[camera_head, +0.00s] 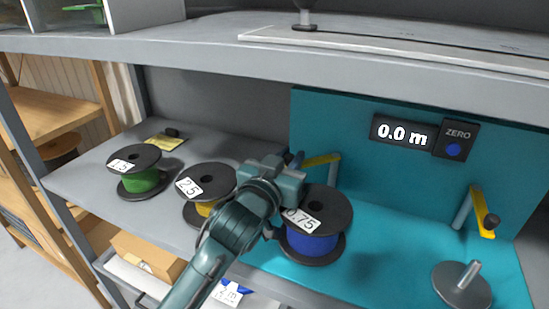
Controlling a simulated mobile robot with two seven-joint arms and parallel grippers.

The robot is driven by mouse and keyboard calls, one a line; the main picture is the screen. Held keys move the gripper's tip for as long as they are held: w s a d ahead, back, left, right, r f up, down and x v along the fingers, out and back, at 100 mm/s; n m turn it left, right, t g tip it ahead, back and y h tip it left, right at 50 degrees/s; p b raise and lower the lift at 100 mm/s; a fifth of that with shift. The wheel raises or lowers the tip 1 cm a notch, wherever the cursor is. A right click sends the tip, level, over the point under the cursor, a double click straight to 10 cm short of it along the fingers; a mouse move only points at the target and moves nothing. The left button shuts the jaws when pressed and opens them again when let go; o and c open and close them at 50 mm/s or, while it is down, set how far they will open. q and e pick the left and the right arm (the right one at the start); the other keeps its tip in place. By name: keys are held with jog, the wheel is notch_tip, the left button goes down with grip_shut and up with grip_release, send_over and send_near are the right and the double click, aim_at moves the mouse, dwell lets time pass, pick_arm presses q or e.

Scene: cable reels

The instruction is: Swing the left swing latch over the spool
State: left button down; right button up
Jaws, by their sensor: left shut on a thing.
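The left swing latch (321,160) is a yellow arm on a grey post behind the blue-wire spool (312,241). It points left, toward my gripper, behind the spool's hub in the picture. The spool has black flanges and a "0.75" label, and stands on the teal station. My left gripper (296,164) is shut on the latch's free end, which its fingers largely hide. My left arm covers the spool's left edge. My right gripper is not in view.
A second yellow latch (482,211) and an empty spindle disc (462,284) are at the right. A display (402,132) reads 0.0 m. A yellow-wire spool (207,185) and green-wire spool (139,181) stand on the left shelf. The upper shelf (200,48) overhangs the back.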

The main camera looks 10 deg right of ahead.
pick_arm(q)
jog(key=c, duration=1.3)
grip_release()
jog(key=shift+c, duration=0.2)
jog(key=b+v, duration=0.1)
jog(key=v, duration=1.2)
